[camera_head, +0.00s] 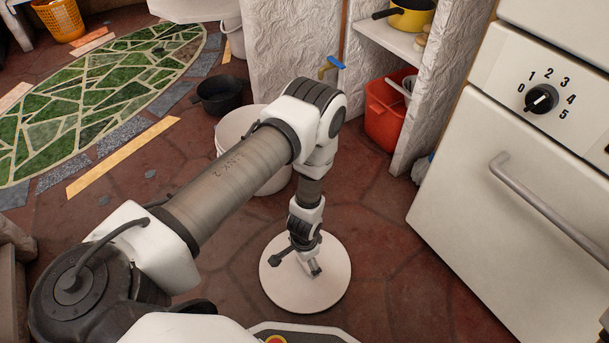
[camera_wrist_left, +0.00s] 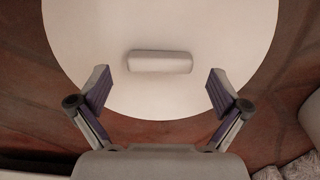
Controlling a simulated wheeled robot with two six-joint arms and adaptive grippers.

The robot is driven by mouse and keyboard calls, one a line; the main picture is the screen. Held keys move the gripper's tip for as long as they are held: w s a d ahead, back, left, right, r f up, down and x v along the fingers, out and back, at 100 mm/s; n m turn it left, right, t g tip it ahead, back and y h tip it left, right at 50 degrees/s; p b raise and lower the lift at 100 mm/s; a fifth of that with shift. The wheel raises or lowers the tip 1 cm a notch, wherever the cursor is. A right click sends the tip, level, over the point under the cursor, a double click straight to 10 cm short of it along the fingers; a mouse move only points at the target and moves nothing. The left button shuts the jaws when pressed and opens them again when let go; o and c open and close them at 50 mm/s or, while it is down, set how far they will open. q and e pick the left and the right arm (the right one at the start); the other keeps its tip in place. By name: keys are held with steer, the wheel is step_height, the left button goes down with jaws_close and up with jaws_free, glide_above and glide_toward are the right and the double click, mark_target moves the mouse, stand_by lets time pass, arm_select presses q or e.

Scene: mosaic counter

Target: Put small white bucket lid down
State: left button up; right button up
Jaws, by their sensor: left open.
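The small white bucket lid (camera_head: 289,289) is a round white disc lying on the tiled floor, below my left arm in the head view. In the left wrist view the lid (camera_wrist_left: 90,40) fills the upper middle, with its white bar handle (camera_wrist_left: 160,62) lying crosswise. My left gripper (camera_head: 316,271) is over the lid. In the wrist view my left gripper (camera_wrist_left: 156,92) is open, its fingers spread on either side of the handle and not touching it. In the head view the gripper partly hides the handle. My right gripper is not in view.
A white bucket (camera_head: 236,128) stands behind my left arm, partly hidden by it. A black pot (camera_head: 219,95) is to its left. A red bin (camera_head: 388,115) stands under a shelf, and the white oven (camera_head: 510,200) is at right. Bare floor (camera_head: 385,270) lies right of the lid.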

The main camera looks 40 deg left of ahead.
arm_select(q)
step_height(320, 180, up, 10)
steer(key=p, duration=0.5)
steer(key=s+r+n, duration=0.2)
steer(key=s+r, duration=0.2)
steer(key=s, duration=0.3)
steer(key=s+r+n, duration=0.3)
steer(key=s+r, duration=0.1)
steer(key=s, duration=0.4)
steer(key=shift+s+d, duration=0.25)
steer(key=shift+d, duration=0.05)
